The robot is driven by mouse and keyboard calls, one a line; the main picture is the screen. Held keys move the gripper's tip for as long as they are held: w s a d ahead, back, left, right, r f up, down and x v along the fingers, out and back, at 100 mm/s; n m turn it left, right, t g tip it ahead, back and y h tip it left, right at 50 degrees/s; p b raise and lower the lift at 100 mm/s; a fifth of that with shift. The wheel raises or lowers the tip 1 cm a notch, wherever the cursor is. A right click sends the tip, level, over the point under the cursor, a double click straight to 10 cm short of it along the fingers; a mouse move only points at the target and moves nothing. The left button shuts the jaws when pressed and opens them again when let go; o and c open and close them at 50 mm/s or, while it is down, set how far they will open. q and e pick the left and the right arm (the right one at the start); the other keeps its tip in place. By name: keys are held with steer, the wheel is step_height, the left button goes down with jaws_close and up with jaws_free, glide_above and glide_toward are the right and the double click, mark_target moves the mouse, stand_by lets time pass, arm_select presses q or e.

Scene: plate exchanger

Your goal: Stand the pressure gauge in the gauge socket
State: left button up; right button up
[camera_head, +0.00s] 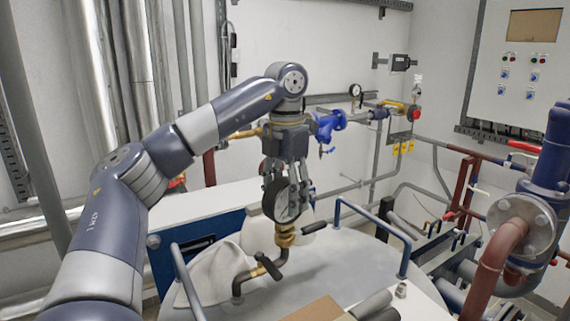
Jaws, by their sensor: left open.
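The pressure gauge (282,203), round with a dark rim and pale face, is upright just above the brass gauge socket (285,237). The socket tops a bent pipe with a dark-handled valve (268,266). The gauge's lower end appears to meet the socket, but I cannot tell how deep it sits. My left gripper (291,192) points straight down at the gauge, its fingers open and close around the gauge body. The gauge hides part of the fingers. My right gripper is out of view.
The pipe rises from a grey rounded vessel top (325,270) with blue handrails (372,222). A pale cloth (213,275) lies left of the pipe. A brown board (315,310) is at the front. Red and blue pipework (500,262) stands at right.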

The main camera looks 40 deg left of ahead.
arm_select(q)
step_height(320, 180, up, 11)
steer(key=shift+s+f, duration=0.1)
stand_by(0.4)
stand_by(0.6)
